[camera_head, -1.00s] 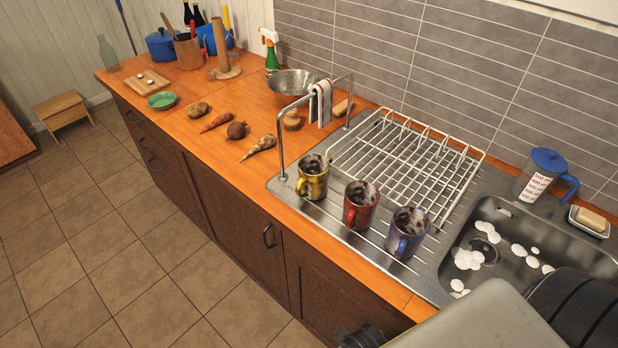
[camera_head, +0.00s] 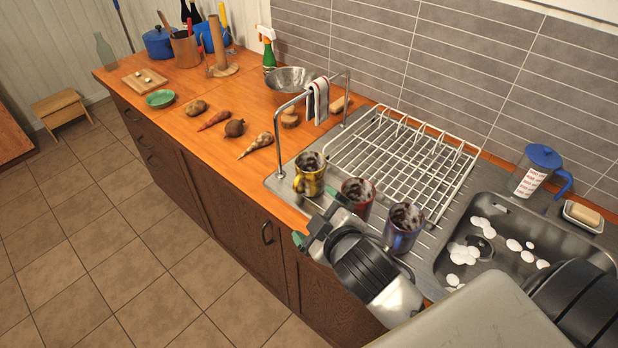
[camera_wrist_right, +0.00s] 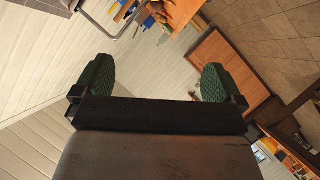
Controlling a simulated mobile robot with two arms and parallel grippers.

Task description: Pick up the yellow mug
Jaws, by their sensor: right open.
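The yellow mug (camera_head: 309,182) stands upright on the steel drainboard, under the towel rail, with dark stains and white foam inside. My right gripper (camera_head: 316,222) is just in front of and below it in the head view, apart from it as far as I can tell. In the right wrist view the gripper (camera_wrist_right: 157,80) is open, its green pads wide apart with nothing between them. The mug is not seen in that view. My left gripper is not in view.
A red mug (camera_head: 358,196), partly hidden by my right gripper, and a blue mug (camera_head: 403,232) stand right of the yellow one. The metal rail (camera_head: 279,135) with a towel (camera_head: 317,100) rises behind. A wire rack (camera_head: 410,160) and sink (camera_head: 505,215) lie beyond.

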